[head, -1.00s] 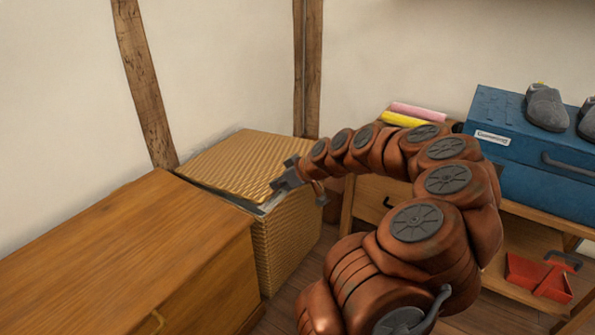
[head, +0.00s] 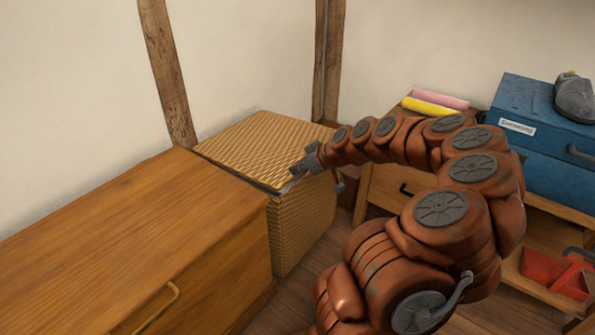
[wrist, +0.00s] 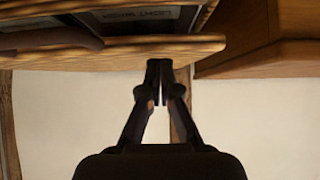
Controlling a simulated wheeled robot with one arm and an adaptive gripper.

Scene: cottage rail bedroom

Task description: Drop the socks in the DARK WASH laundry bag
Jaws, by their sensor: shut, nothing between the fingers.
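A wicker laundry hamper (head: 300,230) stands against the wall with its woven lid (head: 255,150) over the top, a narrow gap showing along the front edge. My gripper (head: 299,170) is at the lid's front right corner. In the wrist view my gripper (wrist: 164,80) is shut and empty, its tips close to a pale woven edge (wrist: 120,52); I cannot tell whether they touch it. Beyond that edge is a dark panel (wrist: 140,18) with upside-down lettering that seems to read LIGHT WASH. The socks and a DARK WASH bag are not seen.
A wooden chest (head: 130,250) adjoins the hamper on the left. To the right is a wooden stand (head: 385,190) with pink and yellow rolls, a blue case (head: 540,110) bearing a grey shoe (head: 574,97), and a red dustpan (head: 555,272) below. Some floor shows between.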

